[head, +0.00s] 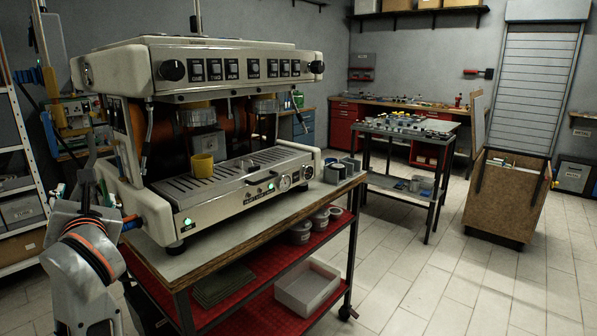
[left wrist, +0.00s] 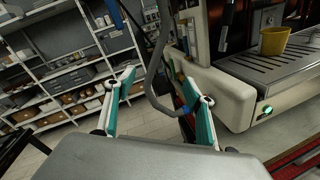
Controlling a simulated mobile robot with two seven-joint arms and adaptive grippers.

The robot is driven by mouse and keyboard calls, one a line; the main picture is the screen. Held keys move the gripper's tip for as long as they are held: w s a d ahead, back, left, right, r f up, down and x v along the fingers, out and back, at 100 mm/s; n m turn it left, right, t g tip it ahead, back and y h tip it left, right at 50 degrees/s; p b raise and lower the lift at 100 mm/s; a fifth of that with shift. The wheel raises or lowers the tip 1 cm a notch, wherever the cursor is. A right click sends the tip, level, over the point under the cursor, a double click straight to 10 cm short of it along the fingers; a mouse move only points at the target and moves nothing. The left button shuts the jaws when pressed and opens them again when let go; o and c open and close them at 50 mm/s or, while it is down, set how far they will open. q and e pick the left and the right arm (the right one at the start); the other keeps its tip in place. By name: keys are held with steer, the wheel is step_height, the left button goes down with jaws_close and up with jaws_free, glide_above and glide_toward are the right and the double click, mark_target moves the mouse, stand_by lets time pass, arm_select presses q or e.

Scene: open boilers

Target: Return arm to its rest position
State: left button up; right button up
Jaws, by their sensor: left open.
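My left arm comes in at the lower left of the head view, beside the left end of a cream espresso machine (head: 225,205). In the left wrist view my left gripper (left wrist: 163,88) is open, with its two teal-lined fingers apart and nothing gripped between them. A grey hose and a blue fitting show behind and between the fingers. The right finger is close to the machine's side (left wrist: 222,95); I cannot tell if they touch. A yellow cup (head: 202,165) stands on the drip tray and also shows in the left wrist view (left wrist: 274,41). My right gripper is not in view.
The machine stands on a cart (head: 262,262) with red shelves, holding a white bin (head: 307,287) and tubs. Shelving (left wrist: 75,70) stands at the left. A small table (head: 410,150) and a wooden crate (head: 506,195) stand at the right. The tiled floor between is clear.

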arm_select(q)
steer(key=s+a+r+y, duration=0.3)
steer(key=s+y, duration=0.2)
steer(key=s+d+r+m+t+y, duration=0.2)
steer(key=s+d+r+m+t, duration=0.3)
steer(key=m, duration=0.3)
steer(key=w+d+f+m+t+h, duration=0.1)
steer(key=d+f+m+t+h, duration=0.1)
steer(key=d+f+m+h, duration=0.65)
steer(key=w+d+f+m+t+h, duration=0.1)
steer(key=d+f+m+t+h, duration=0.15)
steer(key=d+m+h, duration=1.1)
steer(key=s+a+f+m+g, duration=0.15)
steer(key=f+m+g, duration=0.25)
steer(key=f+m, duration=0.5)
steer(key=s+a+f+m+g, duration=0.15)
steer(key=f+m+g, duration=0.3)
steer(key=f, duration=0.95)
steer(key=s+a+f+m+g+y, duration=0.2)
steer(key=s+a+f+g+y, duration=0.65)
steer(key=s+a+f, duration=0.75)
steer(key=d+f+n+t+h, duration=0.3)
steer(key=d+f+h, duration=0.3)
steer(key=d+f, duration=0.7)
steer(key=w+d+t, duration=0.1)
steer(key=d, duration=0.2)
steer(key=shift+d, duration=0.3)
